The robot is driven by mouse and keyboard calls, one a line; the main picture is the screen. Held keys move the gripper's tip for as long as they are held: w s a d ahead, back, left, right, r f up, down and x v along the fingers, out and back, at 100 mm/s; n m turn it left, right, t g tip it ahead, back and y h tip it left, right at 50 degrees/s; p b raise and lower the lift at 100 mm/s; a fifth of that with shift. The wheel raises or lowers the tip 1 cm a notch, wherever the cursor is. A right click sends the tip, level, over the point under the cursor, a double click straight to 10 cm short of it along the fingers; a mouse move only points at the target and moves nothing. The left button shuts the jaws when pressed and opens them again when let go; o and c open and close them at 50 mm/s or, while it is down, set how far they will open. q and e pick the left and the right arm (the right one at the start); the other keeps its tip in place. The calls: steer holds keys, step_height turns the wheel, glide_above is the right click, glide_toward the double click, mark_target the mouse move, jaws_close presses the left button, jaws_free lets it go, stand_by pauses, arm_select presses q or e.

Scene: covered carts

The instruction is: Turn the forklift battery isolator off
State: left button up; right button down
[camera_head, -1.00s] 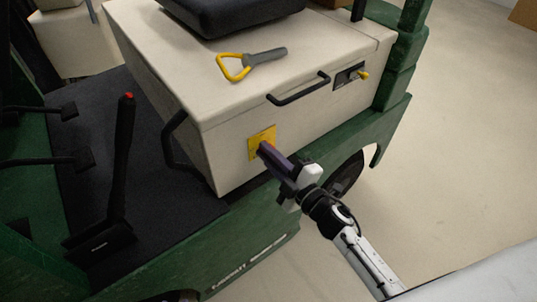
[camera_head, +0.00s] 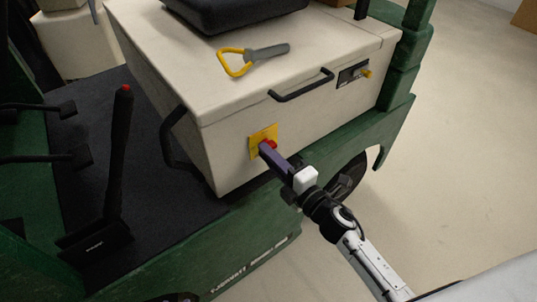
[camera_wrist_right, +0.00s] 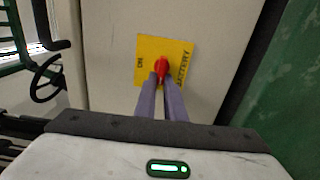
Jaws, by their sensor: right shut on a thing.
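The isolator is a red knob (camera_head: 269,144) on a yellow plate (camera_head: 257,136) on the side of the forklift's cream battery cover. The knob (camera_wrist_right: 162,69) and plate (camera_wrist_right: 178,54) also show in the right wrist view. My right gripper (camera_head: 264,150) comes in from the lower right. In the right wrist view its two purple fingers (camera_wrist_right: 162,80) are shut on the knob, one at each side. The knob appears upright and slightly tilted there, and its lower part is hidden between the fingers. My left gripper is out of view.
A yellow-handled grey tool (camera_head: 252,58) lies on the cover (camera_head: 165,60).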

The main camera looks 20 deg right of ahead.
steer(key=shift+f, duration=0.1)
steer(key=c, duration=1.8)
jaws_free()
steer(key=shift+c, duration=0.2)
steer(key=v, duration=1)
steer(key=shift+s, duration=0.2)
steer(key=shift+d, duration=0.1)
